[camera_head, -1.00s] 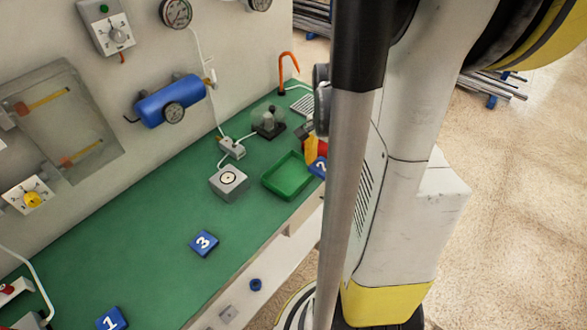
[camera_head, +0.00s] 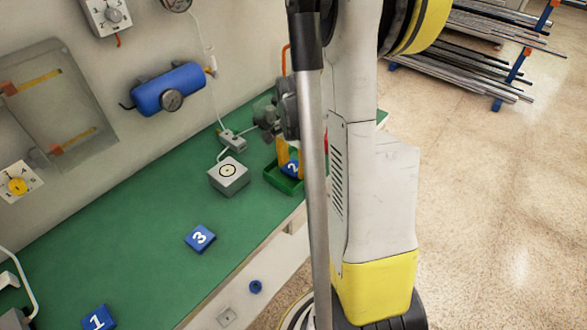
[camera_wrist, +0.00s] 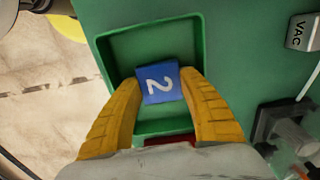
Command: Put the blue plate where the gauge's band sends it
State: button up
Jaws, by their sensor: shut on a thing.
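My gripper (camera_wrist: 160,98) is shut on the blue plate (camera_wrist: 158,82) marked 2, its yellow fingers on either side. In the wrist view the plate appears over the inside of the green tray (camera_wrist: 197,48); whether it touches the floor is unclear. In the head view the plate (camera_head: 290,169) shows at the tray (camera_head: 277,182), partly behind my arm. Blue plates marked 3 (camera_head: 200,238) and 1 (camera_head: 98,319) lie on the bench. A round gauge (camera_head: 171,100) sits on the blue tank; its needle and bands are too small to read. Another gauge (camera_head: 176,4) is cut off above.
A grey box with a round target (camera_head: 228,174) stands left of the tray on the green bench (camera_head: 130,235). In the wrist view, a box marked VAC (camera_wrist: 303,32) and dark fittings (camera_wrist: 285,130) are to the right. Pipe racks (camera_head: 470,75) stand behind on the floor.

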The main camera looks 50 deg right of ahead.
aim_at(294, 168)
jog(key=shift+f, duration=0.2)
jog(key=o, duration=0.9)
jog(key=shift+r, duration=0.1)
notch_tip(294, 168, up, 12)
jog(key=p, duration=0.5)
jog(key=s+a+r+n+t, duration=0.2)
jog(key=a+n, duration=0.3)
jog(key=a, duration=0.3)
jog(key=s+a+r+n+t, duration=0.1)
jog(key=a+r+n+t, duration=0.1)
jog(key=a+r+n, duration=0.3)
jog(key=s+a+r+n+t, duration=0.2)
jog(key=a+n, duration=0.5)
jog(key=a, duration=0.5)
jog(key=shift+s+a+r+t, duration=0.15)
jog(key=shift+r+t, duration=0.15)
jog(key=shift+r, duration=0.1)
jog(key=shift+s+a+r+t, duration=0.1)
jog(key=shift+s+r+t, duration=0.05)
jog(key=shift+r+t, duration=0.2)
